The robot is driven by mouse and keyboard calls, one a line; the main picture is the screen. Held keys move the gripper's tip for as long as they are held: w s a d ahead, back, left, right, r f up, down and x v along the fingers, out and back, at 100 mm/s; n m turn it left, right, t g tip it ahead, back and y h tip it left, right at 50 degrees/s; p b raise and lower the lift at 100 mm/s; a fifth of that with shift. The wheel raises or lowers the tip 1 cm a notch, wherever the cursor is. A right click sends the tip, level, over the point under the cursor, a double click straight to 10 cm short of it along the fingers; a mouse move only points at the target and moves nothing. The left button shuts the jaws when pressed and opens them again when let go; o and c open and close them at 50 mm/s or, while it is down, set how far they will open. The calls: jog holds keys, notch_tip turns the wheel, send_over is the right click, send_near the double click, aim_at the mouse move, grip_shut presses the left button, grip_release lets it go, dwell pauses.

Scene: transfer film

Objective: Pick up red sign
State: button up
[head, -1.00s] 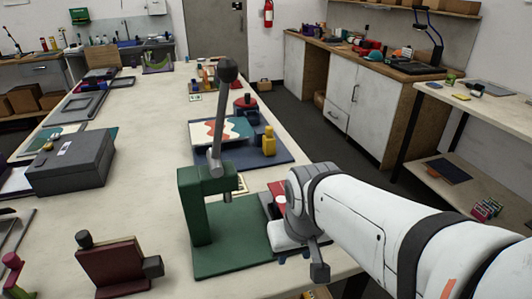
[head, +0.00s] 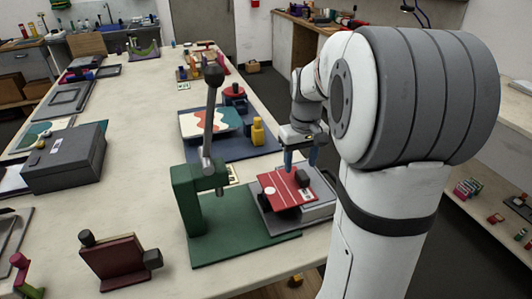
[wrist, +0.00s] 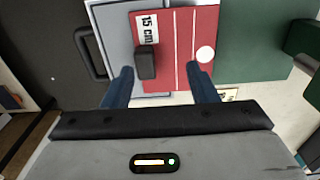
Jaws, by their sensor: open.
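The red sign (head: 287,188) is a flat red plate with white lines, a white dot and a dark knob. It lies on a grey device (head: 325,206) at the table's right edge, beside the green press. In the wrist view the red sign (wrist: 183,72) also shows a "15 cm" label, and its dark knob (wrist: 146,62) stands near its left side. My gripper (head: 301,163) is open and empty, its blue fingers pointing down just behind the sign. In the wrist view my gripper (wrist: 160,78) has its fingertips by the sign's near edge. Contact cannot be told.
The green lever press (head: 200,205) stands just left of the sign. A blue board (head: 262,148) with a yellow piece (head: 257,132) lies behind. A dark grey box (head: 65,160) and a maroon block (head: 117,260) are on the left. The middle of the table (head: 150,190) is bare.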

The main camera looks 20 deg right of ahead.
aim_at(304, 176)
jog(key=shift+w+d+f, duration=0.1)
jog(key=shift+w+d, duration=0.75)
jog(key=shift+d, duration=0.25)
notch_tip(304, 176, down, 8)
jog(key=shift+w+d+r+p, duration=0.15)
jog(key=shift+p, duration=0.6)
jog(key=shift+c, duration=0.2)
jog(key=c, duration=1.1)
